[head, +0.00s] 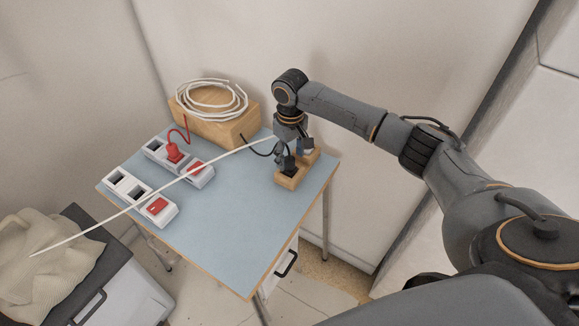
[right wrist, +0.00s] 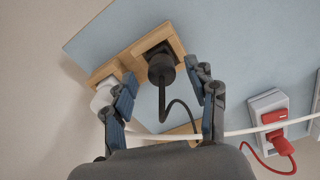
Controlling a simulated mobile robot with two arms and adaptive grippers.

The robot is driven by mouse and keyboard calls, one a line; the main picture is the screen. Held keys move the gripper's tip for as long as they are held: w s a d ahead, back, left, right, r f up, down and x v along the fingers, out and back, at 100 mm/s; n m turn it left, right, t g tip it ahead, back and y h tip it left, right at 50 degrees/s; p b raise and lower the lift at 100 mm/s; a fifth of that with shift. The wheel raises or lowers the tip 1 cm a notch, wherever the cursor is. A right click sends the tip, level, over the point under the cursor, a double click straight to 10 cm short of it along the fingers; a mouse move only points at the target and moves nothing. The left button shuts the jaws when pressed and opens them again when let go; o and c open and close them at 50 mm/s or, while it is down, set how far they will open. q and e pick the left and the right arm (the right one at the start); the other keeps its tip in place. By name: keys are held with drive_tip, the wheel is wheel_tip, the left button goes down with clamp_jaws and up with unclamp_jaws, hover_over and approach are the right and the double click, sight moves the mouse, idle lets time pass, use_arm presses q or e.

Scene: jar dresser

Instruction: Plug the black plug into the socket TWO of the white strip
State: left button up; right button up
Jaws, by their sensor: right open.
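The black plug (right wrist: 161,70) sits upright in the wooden socket block (right wrist: 139,52); in the head view the block (head: 287,181) stands at the table's right edge. A black cord runs from the plug. My right gripper (right wrist: 166,92) is open, its fingers on either side of the plug and apart from it. In the head view the gripper (head: 292,150) partly hides the block. Two white strips lie to the left: a front strip (head: 127,190) with two dark sockets and a red switch, and a back strip (head: 184,172) holding a red plug (head: 173,153). Socket labels are unreadable. My left gripper is not seen.
A white plug (right wrist: 105,95) sits beside the black one in the block. A long white cable (head: 115,214) crosses over the table. A wooden box (head: 222,130) with coiled white cable stands at the back. The front of the blue table (head: 228,240) is clear.

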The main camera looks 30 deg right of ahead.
sight(290, 168)
drive_tip(key=shift+f, duration=1.45)
clamp_jaws()
drive_tip(key=shift+r, duration=0.1)
